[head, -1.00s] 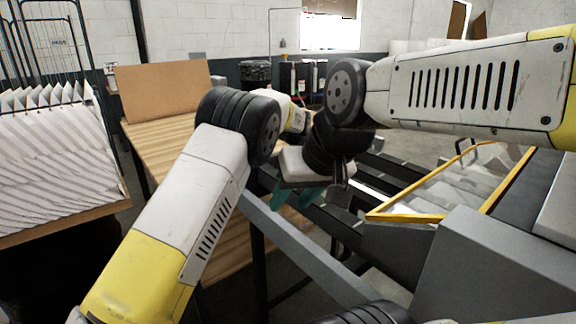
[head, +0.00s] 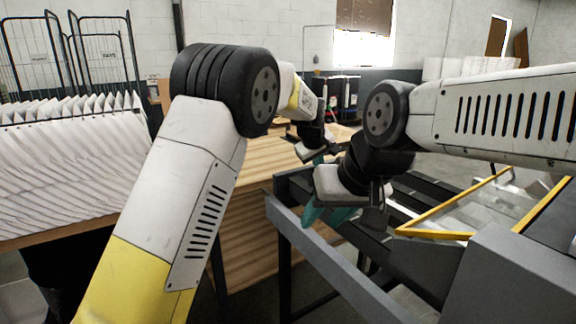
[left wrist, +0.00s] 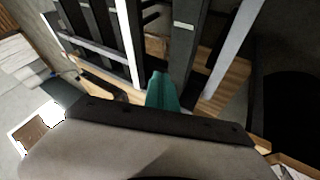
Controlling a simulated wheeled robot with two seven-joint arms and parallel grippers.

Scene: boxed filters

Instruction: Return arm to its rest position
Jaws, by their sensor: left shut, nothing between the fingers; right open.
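My left arm rises from the lower left and bends over. Its gripper (head: 318,157) hangs in the middle of the head view, partly hidden behind my right wrist. In the left wrist view the teal fingers of my left gripper (left wrist: 163,91) are together with nothing between them. My right arm comes in from the right. Its gripper (head: 328,216) points down with teal fingers apart and empty, above the near rail of the grey frame (head: 330,262).
A wooden table (head: 245,173) stands behind my left arm. A rack of white pleated filters (head: 70,165) is at the left, with wire cages (head: 103,50) behind. A yellow-edged guard (head: 455,205) and grey machine housing (head: 505,275) stand at the right.

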